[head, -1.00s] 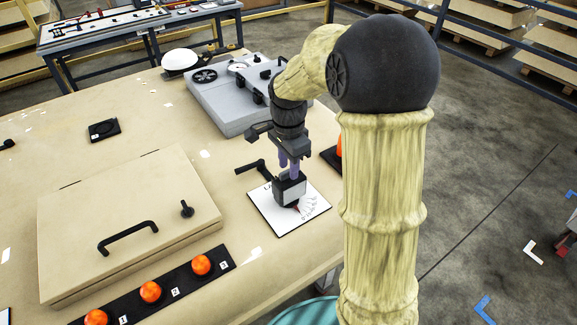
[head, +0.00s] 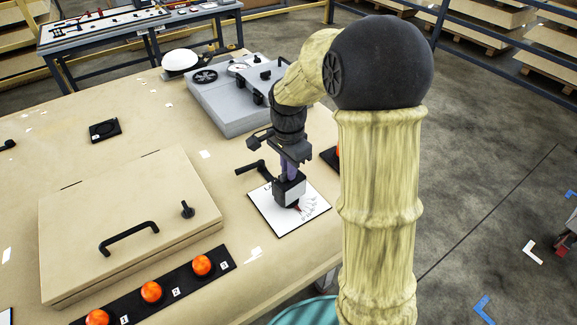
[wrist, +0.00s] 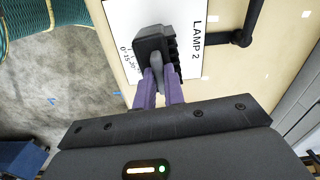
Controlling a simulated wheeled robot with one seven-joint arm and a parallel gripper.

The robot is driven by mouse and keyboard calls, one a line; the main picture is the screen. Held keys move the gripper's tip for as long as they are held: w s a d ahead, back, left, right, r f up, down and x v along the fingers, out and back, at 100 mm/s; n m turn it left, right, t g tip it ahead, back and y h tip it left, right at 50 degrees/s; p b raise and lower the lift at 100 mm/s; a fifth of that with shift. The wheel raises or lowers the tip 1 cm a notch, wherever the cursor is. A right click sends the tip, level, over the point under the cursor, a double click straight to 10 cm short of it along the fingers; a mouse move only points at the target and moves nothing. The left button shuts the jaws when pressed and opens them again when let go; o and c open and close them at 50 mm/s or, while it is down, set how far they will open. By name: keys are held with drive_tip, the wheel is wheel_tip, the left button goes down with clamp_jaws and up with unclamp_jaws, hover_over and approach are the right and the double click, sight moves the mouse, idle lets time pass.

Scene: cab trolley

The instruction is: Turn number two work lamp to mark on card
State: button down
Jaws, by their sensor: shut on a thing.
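The number two work lamp (head: 289,190) is a small dark box-shaped head standing over a white card. It also shows in the wrist view (wrist: 152,43). The card (head: 272,219) lies on the table and carries a fan of scale marks; in the wrist view it reads "LAMP 2" with degree numbers along one edge (wrist: 120,18). My gripper (head: 287,172) comes down on the lamp from above. In the wrist view its purple fingers (wrist: 157,85) are shut on a grey tab at the lamp's back. The lamp's pointer tip is hard to make out.
A black crank-shaped bar (head: 251,167) stands beside the card. A wooden lidded box (head: 120,220) with a black handle is at left. Orange domes (head: 201,265) sit on a black strip in front. A grey case (head: 228,103) is behind.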

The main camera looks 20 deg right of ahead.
drive_tip(key=shift+n, duration=0.9)
drive_tip(key=c, duration=1.5)
unclamp_jaws()
drive_tip(key=shift+r, duration=0.1)
wheel_tip(320, 180, up, 17)
drive_tip(key=shift+r, duration=0.15)
drive_tip(key=s+f+n+t, duration=0.1)
drive_tip(key=s+f+n, duration=0.2)
drive_tip(key=f, duration=0.3)
drive_tip(key=s+f+n, duration=0.4)
drive_tip(key=s+f, duration=0.2)
drive_tip(key=s+f+n+t, duration=0.1)
drive_tip(key=s+f+n, duration=0.3)
drive_tip(key=s+f, duration=0.1)
drive_tip(key=shift+s+a+f+t, duration=0.1)
drive_tip(key=shift+f+t, duration=0.2)
drive_tip(key=shift+f, duration=0.55)
